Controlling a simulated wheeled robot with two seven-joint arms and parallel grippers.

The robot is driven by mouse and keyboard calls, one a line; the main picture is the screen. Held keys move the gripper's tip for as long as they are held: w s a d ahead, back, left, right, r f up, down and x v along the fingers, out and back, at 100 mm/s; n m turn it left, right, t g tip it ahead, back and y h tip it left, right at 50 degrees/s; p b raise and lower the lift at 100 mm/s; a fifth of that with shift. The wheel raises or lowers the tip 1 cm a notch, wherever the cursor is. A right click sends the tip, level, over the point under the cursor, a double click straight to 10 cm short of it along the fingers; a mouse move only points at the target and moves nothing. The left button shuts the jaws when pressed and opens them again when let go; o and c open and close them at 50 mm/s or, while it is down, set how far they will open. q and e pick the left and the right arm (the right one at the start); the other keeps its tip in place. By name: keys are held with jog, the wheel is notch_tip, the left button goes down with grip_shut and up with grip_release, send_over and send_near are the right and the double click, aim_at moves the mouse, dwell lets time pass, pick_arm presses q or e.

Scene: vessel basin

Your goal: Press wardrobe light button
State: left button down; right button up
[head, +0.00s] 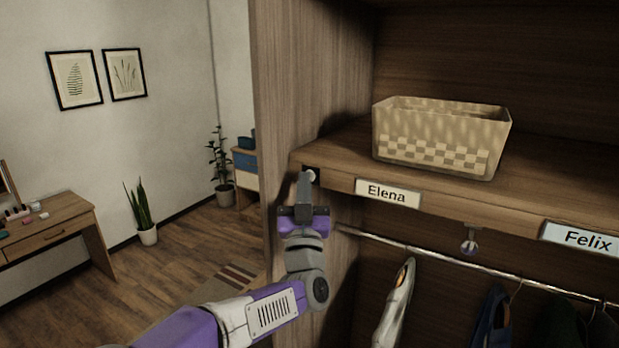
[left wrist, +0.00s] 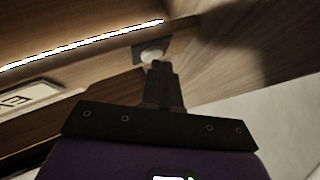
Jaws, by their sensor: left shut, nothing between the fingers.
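The wardrobe light button (head: 312,174) is a small pale round knob on a dark plate, set in the front edge of the wardrobe shelf at its left end. In the left wrist view the button (left wrist: 152,55) shows just beyond my fingertips. My left gripper (head: 305,181) is shut and empty, pointing up at the button. Its fingertips (left wrist: 158,66) overlap the button's lower edge in the left wrist view; I cannot tell whether they touch it. A bright light strip (left wrist: 82,45) glows in the left wrist view. My right gripper is not in view.
A woven basket (head: 440,150) stands on the shelf (head: 540,181). Labels "Elena" (head: 388,193) and "Felix" (head: 585,239) are on its front edge. A rail (head: 430,257) with hanging clothes runs below.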

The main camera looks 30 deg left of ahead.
pick_arm(q)
jog(key=shift+s, duration=0.1)
dwell(0.3)
jog(key=shift+s+a+b, duration=0.1)
jog(key=shift+s+b, duration=0.35)
jog(key=shift+s, duration=0.3)
jog(key=s+b, duration=0.2)
jog(key=s, duration=0.4)
jog(key=shift+a, duration=0.25)
